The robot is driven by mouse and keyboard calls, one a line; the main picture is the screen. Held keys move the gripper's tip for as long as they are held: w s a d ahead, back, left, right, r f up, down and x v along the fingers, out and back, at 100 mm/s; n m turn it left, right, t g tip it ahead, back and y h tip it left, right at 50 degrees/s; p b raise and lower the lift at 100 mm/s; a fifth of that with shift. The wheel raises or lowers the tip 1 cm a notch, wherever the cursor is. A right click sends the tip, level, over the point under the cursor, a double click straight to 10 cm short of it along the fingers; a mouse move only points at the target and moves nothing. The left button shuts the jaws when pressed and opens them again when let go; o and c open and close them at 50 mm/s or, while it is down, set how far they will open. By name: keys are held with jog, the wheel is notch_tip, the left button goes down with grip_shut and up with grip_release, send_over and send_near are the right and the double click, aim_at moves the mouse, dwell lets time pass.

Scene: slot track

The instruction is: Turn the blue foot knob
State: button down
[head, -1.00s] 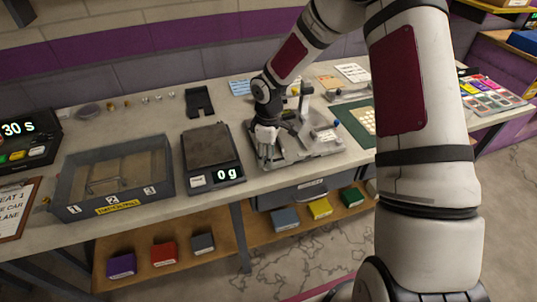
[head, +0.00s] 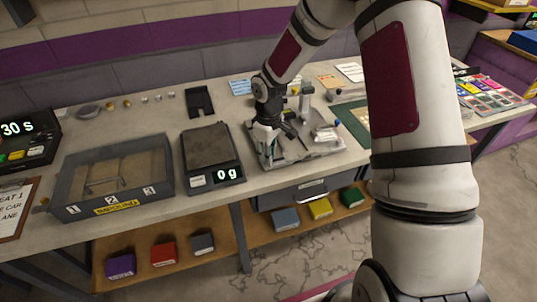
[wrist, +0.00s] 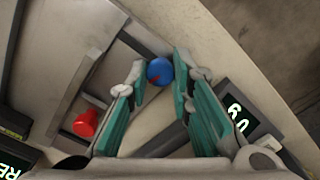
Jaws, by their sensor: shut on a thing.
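The blue foot knob (wrist: 160,71) shows in the wrist view as a round blue cap with a small red mark, between my fingertips. My gripper (wrist: 158,78) has teal-padded fingers, shut on the knob. In the head view my gripper (head: 266,143) points down at the left front corner of a grey metal fixture (head: 318,148). The knob is hidden there behind the fingers. A red knob (wrist: 86,123) lies to the left of my fingers in the wrist view.
A scale (head: 211,158) reading 0 g stands close to the left of my gripper. A grey bin (head: 80,211) is further left. A green mat (head: 352,112) lies right of the fixture. Small coloured boxes sit on the shelf below.

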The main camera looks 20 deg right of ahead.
jog(key=m+b, duration=0.1)
jog(key=m, duration=0.4)
jog(key=shift+m, duration=0.3)
dwell(0.5)
jog(key=c, duration=1.4)
grip_release()
notch_tip(320, 180, up, 12)
